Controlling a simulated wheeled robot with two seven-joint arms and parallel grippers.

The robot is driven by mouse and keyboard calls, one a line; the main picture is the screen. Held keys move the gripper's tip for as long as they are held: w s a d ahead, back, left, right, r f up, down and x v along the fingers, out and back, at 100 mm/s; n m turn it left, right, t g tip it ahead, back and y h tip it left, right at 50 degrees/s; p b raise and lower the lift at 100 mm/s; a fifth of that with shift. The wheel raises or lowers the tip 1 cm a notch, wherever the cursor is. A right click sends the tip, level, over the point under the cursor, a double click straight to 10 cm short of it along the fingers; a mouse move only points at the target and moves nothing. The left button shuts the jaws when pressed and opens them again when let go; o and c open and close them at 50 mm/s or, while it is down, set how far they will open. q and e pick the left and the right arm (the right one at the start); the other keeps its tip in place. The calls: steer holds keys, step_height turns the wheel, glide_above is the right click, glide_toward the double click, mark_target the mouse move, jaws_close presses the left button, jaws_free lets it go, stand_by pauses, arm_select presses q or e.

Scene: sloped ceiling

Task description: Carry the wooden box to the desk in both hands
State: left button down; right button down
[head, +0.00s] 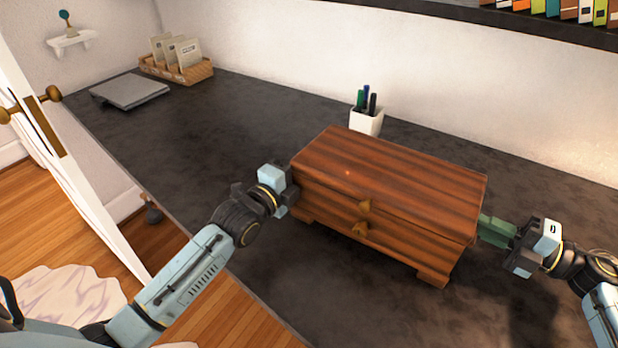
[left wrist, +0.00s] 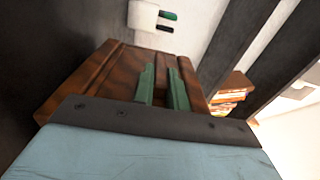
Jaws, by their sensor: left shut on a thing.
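The wooden box (head: 385,190) is reddish brown and striped, with a lid, two small knobs on its front and short feet. It is level over the dark desk (head: 200,140); its feet look on or very close to the surface. My left gripper (head: 286,186) is at the box's left end, shut on it; its green fingers show against the box end in the left wrist view (left wrist: 164,90). My right gripper (head: 497,231) is at the box's right end, green fingers against or very near it. Whether those fingers grip anything is hidden.
A white pen cup (head: 366,118) stands just behind the box. A closed grey laptop (head: 130,91) and a wooden tray of cards (head: 176,62) are at the desk's far left. The desk is clear between them and the box. A white door (head: 70,170) stands left.

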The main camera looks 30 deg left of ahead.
arm_select(q)
steer(key=shift+a+f+b, duration=0.1)
steer(key=shift+f+b, duration=0.25)
steer(key=shift+b, duration=0.15)
arm_select(e)
steer(key=shift+w+d+f, duration=0.1)
steer(key=shift+f, duration=0.3)
arm_select(q)
steer(key=c, duration=1.8)
jaws_free()
steer(key=shift+f, duration=0.35)
steer(key=shift+c, duration=0.2)
arm_select(e)
steer(key=c, duration=1.8)
jaws_free()
steer(key=shift+f, duration=0.3)
steer(key=shift+c, duration=0.2)
arm_select(q)
steer(key=o, duration=0.4)
steer(key=shift+r, duration=0.15)
arm_select(e)
steer(key=o, duration=0.4)
steer(key=shift+r, duration=0.15)
arm_select(q)
steer(key=shift+o, duration=0.2)
arm_select(e)
steer(key=shift+o, duration=0.2)
arm_select(q)
steer(key=shift+s, duration=0.15)
